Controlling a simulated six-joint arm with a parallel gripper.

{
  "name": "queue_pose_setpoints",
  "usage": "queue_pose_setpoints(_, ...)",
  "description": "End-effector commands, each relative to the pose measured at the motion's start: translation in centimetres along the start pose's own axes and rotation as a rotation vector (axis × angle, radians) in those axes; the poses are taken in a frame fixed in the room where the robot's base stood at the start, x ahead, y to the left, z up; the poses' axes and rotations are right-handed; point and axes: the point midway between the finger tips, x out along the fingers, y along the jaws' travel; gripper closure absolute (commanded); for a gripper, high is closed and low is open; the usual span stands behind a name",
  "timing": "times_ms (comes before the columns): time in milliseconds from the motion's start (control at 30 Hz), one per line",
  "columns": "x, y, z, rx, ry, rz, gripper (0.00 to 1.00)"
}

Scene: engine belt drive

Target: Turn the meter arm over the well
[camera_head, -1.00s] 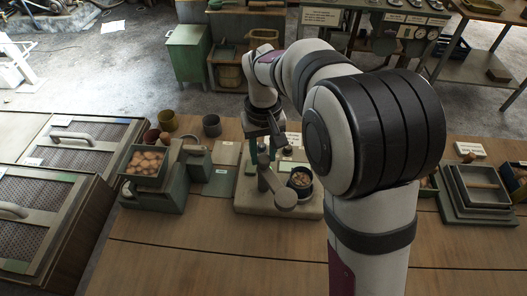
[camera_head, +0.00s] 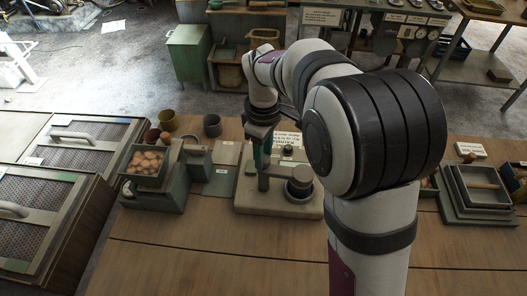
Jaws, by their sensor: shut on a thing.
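The meter arm (camera_head: 281,182) is a grey bar on an upright post, standing on a pale base block (camera_head: 250,198). Its round end disc (camera_head: 300,175) is at the right, over the dark-rimmed well (camera_head: 300,193). The disc and bar hide most of the well's opening and contents. My gripper (camera_head: 260,150) points down at the post end of the meter arm and is shut on it. The fingertips are small and dark here, so the exact grip point is hard to see.
A green stand with a bin of brown round pieces (camera_head: 145,160) is left of the base. A printed sign (camera_head: 288,140) stands behind. My own arm covers the bench to the right. Stacked trays (camera_head: 478,185) are at far right. The front bench is clear.

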Motion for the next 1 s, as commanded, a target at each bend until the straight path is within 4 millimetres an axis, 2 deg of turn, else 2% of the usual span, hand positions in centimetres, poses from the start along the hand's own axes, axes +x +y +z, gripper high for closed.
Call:
queue_pose_setpoints(300,-0.13,0.02,-0.05,-0.091,0.002,0.002,1.0)
queue_pose_setpoints(800,-0.13,0.02,-0.07,-0.107,0.002,0.002,1.0)
queue_pose_setpoints(833,-0.12,0.02,-0.07,-0.107,0.002,0.002,0.59)
queue_pose_setpoints(967,-0.09,0.01,-0.05,-0.106,0.002,0.002,0.35)
queue_pose_setpoints(1000,-0.08,0.0,-0.04,-0.106,0.002,0.001,0.32)
